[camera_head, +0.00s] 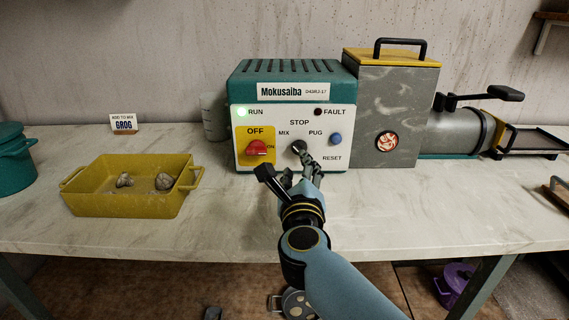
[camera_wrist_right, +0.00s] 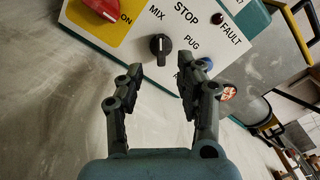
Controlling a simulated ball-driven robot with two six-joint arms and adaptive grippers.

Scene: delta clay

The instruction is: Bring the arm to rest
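My right gripper (camera_head: 304,168) is in front of the white control panel of the teal Mokusaiba machine (camera_head: 290,85). In the right wrist view the gripper (camera_wrist_right: 158,82) is open, with nothing between its fingers. The black selector knob (camera_wrist_right: 160,46) lies just beyond the fingertips, apart from them; it also shows in the head view (camera_head: 299,146), partly close behind the fingers. My left gripper is not in view.
The red switch (camera_head: 257,148) is left of the knob, the blue reset button (camera_head: 336,139) right. The RUN lamp (camera_head: 242,112) glows green; the FAULT lamp (camera_head: 318,112) is dark. A yellow tray (camera_head: 125,204) with two lumps stands left. The table front is clear between.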

